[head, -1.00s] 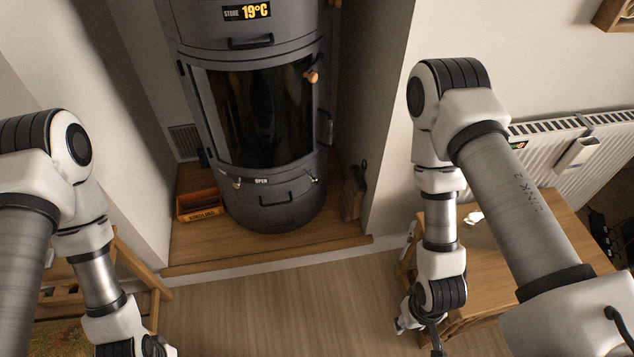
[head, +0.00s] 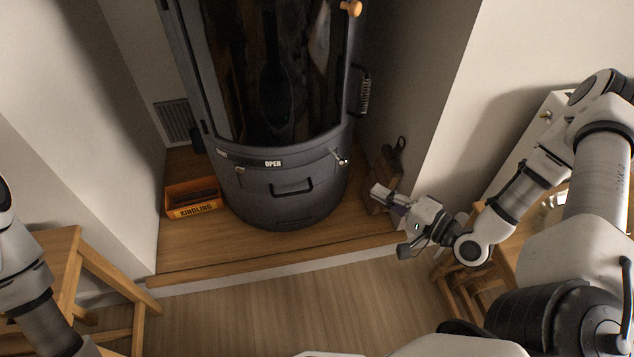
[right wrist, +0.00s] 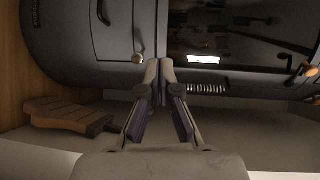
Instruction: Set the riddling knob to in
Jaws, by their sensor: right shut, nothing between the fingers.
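The dark grey stove (head: 300,205) stands in the alcove. A small silver knob (head: 342,160) sticks out at its lower right; I take it to be the riddling knob. I cannot tell if it is in or out. It also shows in the right wrist view (right wrist: 137,59), just left of the fingertips. My right gripper (head: 377,191) is shut and empty, in front of the stove's right side, pointing towards it. In the right wrist view the fingertips (right wrist: 159,68) meet and look apart from the knob. My left gripper is out of view.
An OPEN label (head: 273,163) and a lower handle (head: 291,187) are on the stove front. A coiled door handle (head: 364,92) is above right. A kindling box (head: 193,199) is left. The floor ahead is clear.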

